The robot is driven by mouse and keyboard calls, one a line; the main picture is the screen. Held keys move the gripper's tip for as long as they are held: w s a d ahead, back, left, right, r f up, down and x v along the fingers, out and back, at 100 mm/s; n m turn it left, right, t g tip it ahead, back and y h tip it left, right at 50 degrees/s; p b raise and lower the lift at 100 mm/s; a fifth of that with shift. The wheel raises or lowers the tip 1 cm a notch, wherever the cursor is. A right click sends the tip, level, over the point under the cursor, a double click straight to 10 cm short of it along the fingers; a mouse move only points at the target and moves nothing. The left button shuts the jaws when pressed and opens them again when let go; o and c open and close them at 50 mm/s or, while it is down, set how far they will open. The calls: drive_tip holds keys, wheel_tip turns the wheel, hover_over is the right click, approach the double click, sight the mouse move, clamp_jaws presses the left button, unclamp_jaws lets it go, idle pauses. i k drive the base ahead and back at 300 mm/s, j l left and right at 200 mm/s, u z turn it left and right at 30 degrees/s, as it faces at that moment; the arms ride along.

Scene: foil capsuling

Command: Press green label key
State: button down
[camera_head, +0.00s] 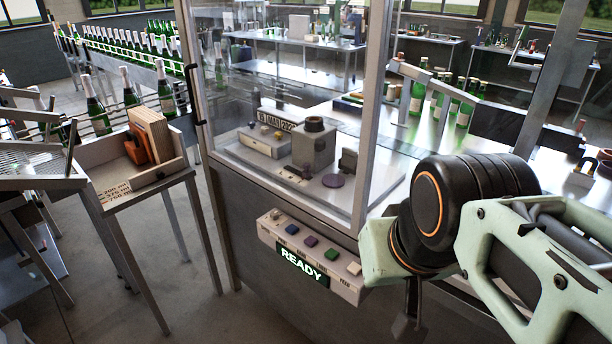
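A pale control panel (340,280) is fixed to the front of the machine, below the glass enclosure. It carries a row of coloured keys: a white key (277,215) at the left, then a blue key (292,229), a purple key (311,241), a green key (330,255) and another white key (354,268) at the right. The small print by the keys is hard to read. My gripper (410,318) shows only partly as a dark shape below my wrist, right of the panel and apart from the green key. Its fingers cannot be made out clearly.
A lit READY display (302,265) sits under the keys. The glass enclosure (290,80) rises above the panel, with a metal post beside my arm. A wooden tray (100,152) on a stand and rows of bottles are at left. Floor is clear before the panel.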

sight(331, 254)
drive_tip(key=i+j+z, duration=0.2)
drive_tip(key=j+z, duration=0.25)
drive_tip(key=i+j+z, duration=0.1)
drive_tip(key=j+z, duration=0.2)
drive_tip(key=z, duration=0.15)
drive_tip(key=j+z, duration=0.45)
drive_tip(key=k+z, duration=0.2)
drive_tip(key=k, duration=0.2)
drive_tip(key=k+l+z, duration=0.2)
drive_tip(key=k, duration=0.2)
drive_tip(key=i+j+u, duration=0.15)
drive_tip(key=i, duration=0.25)
drive_tip(key=i+j+u, duration=0.1)
drive_tip(key=i, duration=0.35)
drive_tip(key=j, duration=0.1)
